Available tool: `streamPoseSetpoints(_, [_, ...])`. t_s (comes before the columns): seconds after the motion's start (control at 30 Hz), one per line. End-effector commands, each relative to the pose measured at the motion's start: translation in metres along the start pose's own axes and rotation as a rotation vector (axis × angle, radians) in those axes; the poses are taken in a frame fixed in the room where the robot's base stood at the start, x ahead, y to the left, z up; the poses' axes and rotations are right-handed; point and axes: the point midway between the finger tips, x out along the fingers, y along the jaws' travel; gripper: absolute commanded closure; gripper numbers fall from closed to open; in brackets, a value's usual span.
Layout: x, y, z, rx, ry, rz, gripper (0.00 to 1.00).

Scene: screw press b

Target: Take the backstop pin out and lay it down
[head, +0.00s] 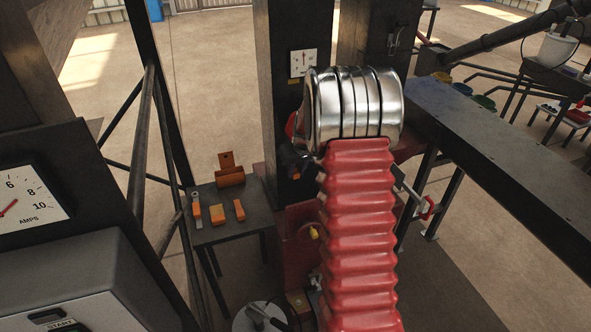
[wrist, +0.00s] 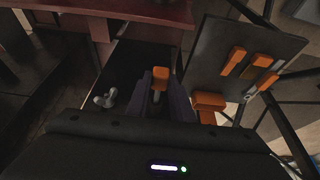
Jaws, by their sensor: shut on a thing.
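In the wrist view, my gripper (wrist: 160,88) has its two dark fingers close together on a small piece with an orange head and a grey shank, which looks like the backstop pin (wrist: 161,74). Its orange head stands out between the fingertips. I cannot tell whether its far end sits in a hole or is free.
A small dark side table (head: 232,226) stands left of the column. A grey knobbed part (wrist: 105,98) is left of my fingers. A long dark beam (head: 500,150) runs at the right.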

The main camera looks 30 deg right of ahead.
Motion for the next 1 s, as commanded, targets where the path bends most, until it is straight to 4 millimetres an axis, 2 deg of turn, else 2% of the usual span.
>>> streamPoseSetpoints(1.0, [-0.006, 0.000, 0.014, 0.000, 0.000, 0.000, 1.00])
